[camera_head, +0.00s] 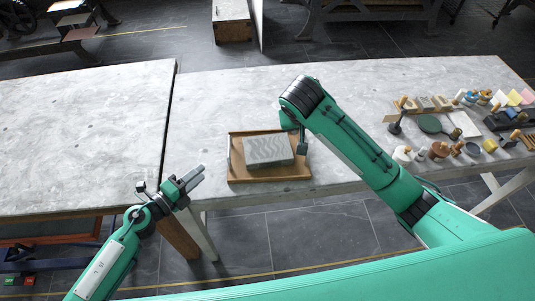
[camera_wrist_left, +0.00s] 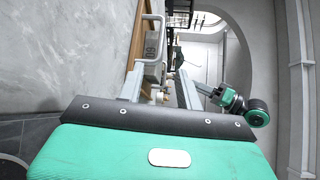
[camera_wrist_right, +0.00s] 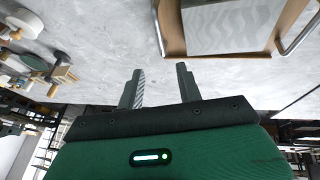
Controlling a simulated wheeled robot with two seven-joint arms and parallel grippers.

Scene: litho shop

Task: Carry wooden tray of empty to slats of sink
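The wooden tray (camera_head: 233,172) lies flat near the front edge of the marble table in the head view, with a grey wavy-patterned slab (camera_head: 268,149) in it. The right wrist view shows the tray's wooden rim (camera_wrist_right: 172,35), the slab (camera_wrist_right: 230,25) and a metal handle (camera_wrist_right: 300,32). My left gripper (camera_head: 203,171) is open and empty, left of the tray and apart from it. My right gripper (camera_wrist_right: 157,68) is open with nothing between its fingers, short of the tray; in the head view my right arm largely hides it. No sink is identifiable.
Bottles, tools and small jars crowd the table's right side, including a green round plate (camera_head: 430,124). A second marble table (camera_head: 80,130) stands left, separated by a narrow gap. The marble behind the tray is clear. Dark tiled floor (camera_head: 330,232) lies in front.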

